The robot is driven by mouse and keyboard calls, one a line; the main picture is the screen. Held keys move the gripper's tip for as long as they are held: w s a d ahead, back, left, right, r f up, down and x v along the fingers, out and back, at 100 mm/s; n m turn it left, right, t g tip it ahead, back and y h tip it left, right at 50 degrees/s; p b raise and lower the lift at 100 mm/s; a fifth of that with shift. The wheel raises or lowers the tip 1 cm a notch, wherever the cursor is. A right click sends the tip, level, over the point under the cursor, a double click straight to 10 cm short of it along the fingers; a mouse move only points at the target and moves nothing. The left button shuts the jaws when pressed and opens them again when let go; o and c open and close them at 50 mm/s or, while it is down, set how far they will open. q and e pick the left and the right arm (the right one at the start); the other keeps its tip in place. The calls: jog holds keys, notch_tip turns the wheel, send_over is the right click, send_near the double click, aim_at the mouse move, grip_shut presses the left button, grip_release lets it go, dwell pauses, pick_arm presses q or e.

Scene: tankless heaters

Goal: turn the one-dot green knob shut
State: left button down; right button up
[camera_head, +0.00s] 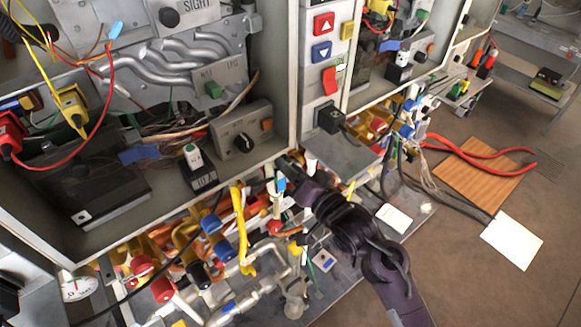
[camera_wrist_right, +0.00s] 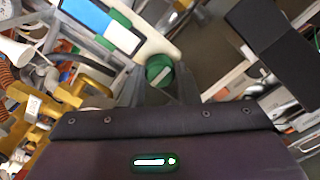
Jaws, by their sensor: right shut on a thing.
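A round green knob (camera_wrist_right: 160,71) sits between the fingertips of my right gripper (camera_wrist_right: 160,86) in the right wrist view. The gripper is shut on it. The knob has a pale line on its face; I cannot make out a dot. In the head view my right gripper (camera_head: 289,170) reaches in from the lower right, at the lower edge of the left heater cabinet, over the crowded pipes and valves. The knob is not clearly visible there, hidden by the gripper and parts around it. My left gripper is not in view.
A white part with a blue, green and white label (camera_wrist_right: 103,24) lies close beside the knob. Yellow pipe fittings (camera_head: 243,230) and red-capped valves (camera_head: 163,289) crowd below the cabinet (camera_head: 292,75). Red cables (camera_head: 480,160) and a wooden board (camera_head: 478,190) lie on open floor at right.

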jog(key=o, duration=1)
jog(key=b+v, duration=0.3)
jog(key=v, duration=0.4)
jog(key=shift+s+d, duration=0.25)
jog(key=shift+s, duration=0.05)
